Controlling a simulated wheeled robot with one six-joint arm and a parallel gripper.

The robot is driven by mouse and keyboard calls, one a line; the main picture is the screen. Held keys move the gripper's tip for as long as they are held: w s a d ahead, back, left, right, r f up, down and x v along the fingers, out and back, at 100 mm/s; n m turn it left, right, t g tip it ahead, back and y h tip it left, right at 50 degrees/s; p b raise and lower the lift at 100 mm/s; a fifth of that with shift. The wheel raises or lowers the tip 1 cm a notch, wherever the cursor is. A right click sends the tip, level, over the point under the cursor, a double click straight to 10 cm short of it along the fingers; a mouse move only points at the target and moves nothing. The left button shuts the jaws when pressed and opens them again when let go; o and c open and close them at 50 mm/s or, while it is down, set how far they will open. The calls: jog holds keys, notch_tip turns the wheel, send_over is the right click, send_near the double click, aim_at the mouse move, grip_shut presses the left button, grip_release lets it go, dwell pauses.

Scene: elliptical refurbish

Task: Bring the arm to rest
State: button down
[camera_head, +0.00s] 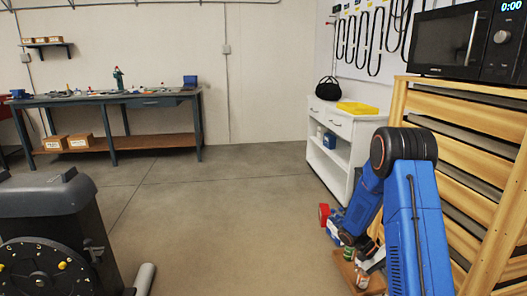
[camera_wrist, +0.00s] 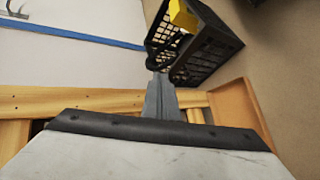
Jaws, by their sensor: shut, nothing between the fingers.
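My blue arm (camera_head: 418,225) is bent at a high black joint in the right part of the head view, in front of the slatted wooden rack. Its far part slopes down to the left towards the floor. My gripper (camera_wrist: 160,80) shows in the wrist view as narrow grey fingers. They are shut together with nothing held. A black crate (camera_wrist: 210,50) with a yellow thing inside lies beyond the fingertips. I cannot tell whether the fingers touch it. In the head view I cannot make out the fingers clearly.
The wooden rack (camera_head: 470,112) bearing a black microwave (camera_head: 449,42) stands close to my arm. A white cabinet (camera_head: 358,150) is behind it. A workbench (camera_head: 165,100) stands at the back left, an exercise machine (camera_head: 50,230) at the front left. The middle floor is clear.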

jog(key=s+a+r+n+t+y, duration=0.1)
jog(key=s+a+r+t+y, duration=0.2)
jog(key=a+r, duration=0.45)
jog(key=s+a+r+n+t+y, duration=0.1)
jog(key=s+a+r+n+t, duration=0.3)
jog(key=r, duration=0.7)
jog(key=s+a+r+n+t+y, duration=0.1)
jog(key=s+a+r+t+y, duration=0.1)
jog(key=s+a, duration=0.5)
jog(key=s+a+r+n+t+y, duration=0.2)
jog(key=s+a+r+t, duration=0.3)
jog(key=s, duration=0.4)
notch_tip(320, 180, up, 3)
jog(key=shift+a+f, duration=0.2)
jog(key=shift+a, duration=0.65)
